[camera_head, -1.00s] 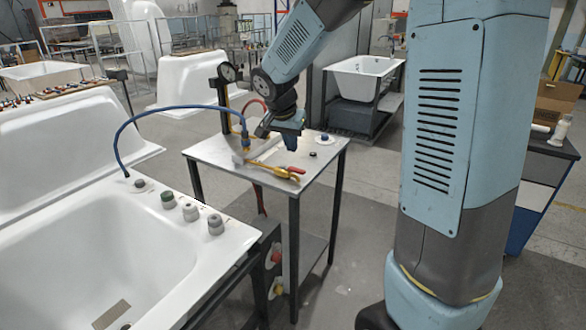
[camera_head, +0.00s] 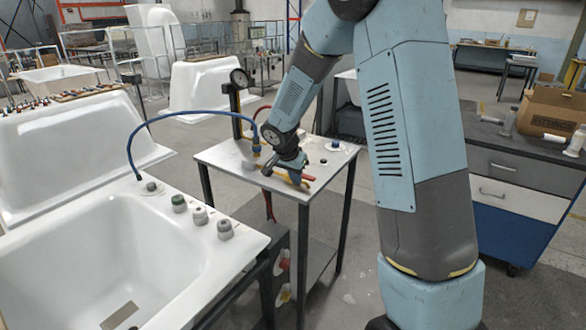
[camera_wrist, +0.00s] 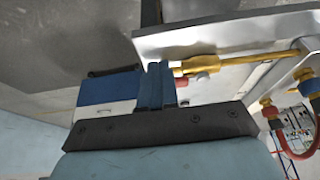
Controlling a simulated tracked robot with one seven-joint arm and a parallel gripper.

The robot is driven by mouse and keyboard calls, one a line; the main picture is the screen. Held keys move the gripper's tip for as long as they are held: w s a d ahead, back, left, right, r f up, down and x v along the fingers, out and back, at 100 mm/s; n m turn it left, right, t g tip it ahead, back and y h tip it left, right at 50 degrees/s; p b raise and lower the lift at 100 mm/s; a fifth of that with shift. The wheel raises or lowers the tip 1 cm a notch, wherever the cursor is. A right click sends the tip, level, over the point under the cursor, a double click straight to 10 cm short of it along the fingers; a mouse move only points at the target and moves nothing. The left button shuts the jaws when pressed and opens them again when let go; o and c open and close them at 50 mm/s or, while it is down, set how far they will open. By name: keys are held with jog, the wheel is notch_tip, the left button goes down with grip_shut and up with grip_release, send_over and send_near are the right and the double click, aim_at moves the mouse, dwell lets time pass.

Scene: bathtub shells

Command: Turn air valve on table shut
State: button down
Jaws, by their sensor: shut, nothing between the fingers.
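The air valve is a yellow brass fitting with a red lever (camera_head: 308,179) on the small metal table (camera_head: 228,160). In the head view my gripper (camera_head: 296,178) is over the valve and hides most of it. In the wrist view the blue fingers (camera_wrist: 157,86) are shut together with nothing between them. The yellow valve body (camera_wrist: 240,60) lies just right of the fingertips, with a red part (camera_wrist: 184,84) close by. I cannot tell whether the fingers touch the valve.
A blue hose (camera_head: 185,114) arches from the bathtub shell (camera_head: 80,255) to the table. A gauge on a post (camera_head: 238,80) stands at the table's back. A drawer cabinet (camera_head: 510,175) stands right.

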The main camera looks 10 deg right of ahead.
jog(key=shift+w+d+f, duration=0.7)
jog(key=shift+w+d, duration=0.25)
jog(key=shift+d, duration=0.1)
jog(key=shift+w+d, duration=0.55)
jog(key=shift+w, duration=0.1)
jog(key=shift+a, duration=0.15)
